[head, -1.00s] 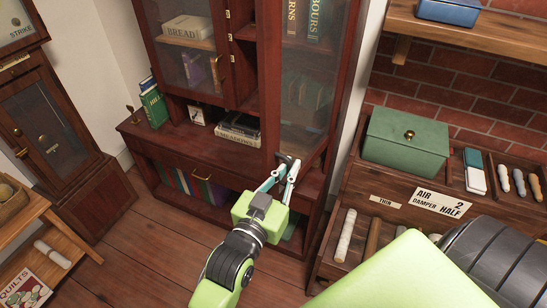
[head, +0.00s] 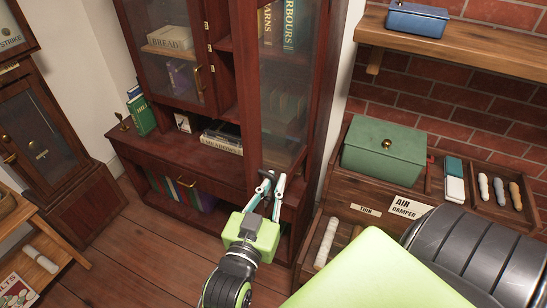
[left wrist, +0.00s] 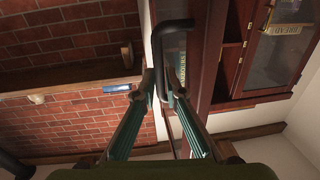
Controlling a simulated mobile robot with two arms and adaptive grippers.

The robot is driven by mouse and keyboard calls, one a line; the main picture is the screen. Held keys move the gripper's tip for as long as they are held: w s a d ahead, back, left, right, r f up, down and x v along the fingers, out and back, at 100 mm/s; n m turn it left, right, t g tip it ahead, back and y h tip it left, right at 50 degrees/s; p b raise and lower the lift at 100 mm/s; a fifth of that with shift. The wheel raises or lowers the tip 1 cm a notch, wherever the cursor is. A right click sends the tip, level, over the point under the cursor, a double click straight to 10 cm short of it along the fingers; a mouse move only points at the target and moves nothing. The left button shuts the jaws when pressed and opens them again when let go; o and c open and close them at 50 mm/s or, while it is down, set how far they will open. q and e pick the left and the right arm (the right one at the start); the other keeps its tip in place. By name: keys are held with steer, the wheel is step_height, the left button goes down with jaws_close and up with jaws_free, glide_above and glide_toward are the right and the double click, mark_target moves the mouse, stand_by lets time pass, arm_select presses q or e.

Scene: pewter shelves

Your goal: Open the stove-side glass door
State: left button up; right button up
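The stove-side glass door (head: 283,115) is the narrow right-hand door of the dark red wooden cabinet, nearest the brick wall. Tall books show behind its glass. I cannot tell whether it stands slightly ajar. Its dark handle (left wrist: 172,27) is a bent bar, and in the head view it sits at the door's lower part (head: 268,173). My left gripper (head: 268,182) is at that handle. In the left wrist view the fingers (left wrist: 162,88) are closed around the bar, one on each side. My right gripper is not in view.
The cabinet's left glass door (head: 168,60) is shut, with a brass handle. A drawer (head: 180,176) lies below it. To the right, a wooden rack holds a green box (head: 385,150). A shelf (head: 470,50) with a blue box runs above. Wooden floor (head: 150,250) is clear in front.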

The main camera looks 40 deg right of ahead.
arm_select(q)
steer(key=shift+d+f, duration=0.1)
steer(key=shift+d, duration=0.1)
steer(key=shift+s+a+f, duration=0.1)
steer(key=shift+a, duration=0.25)
steer(key=v, duration=1.1)
steer(key=shift+s, duration=0.15)
steer(key=shift+a, duration=0.1)
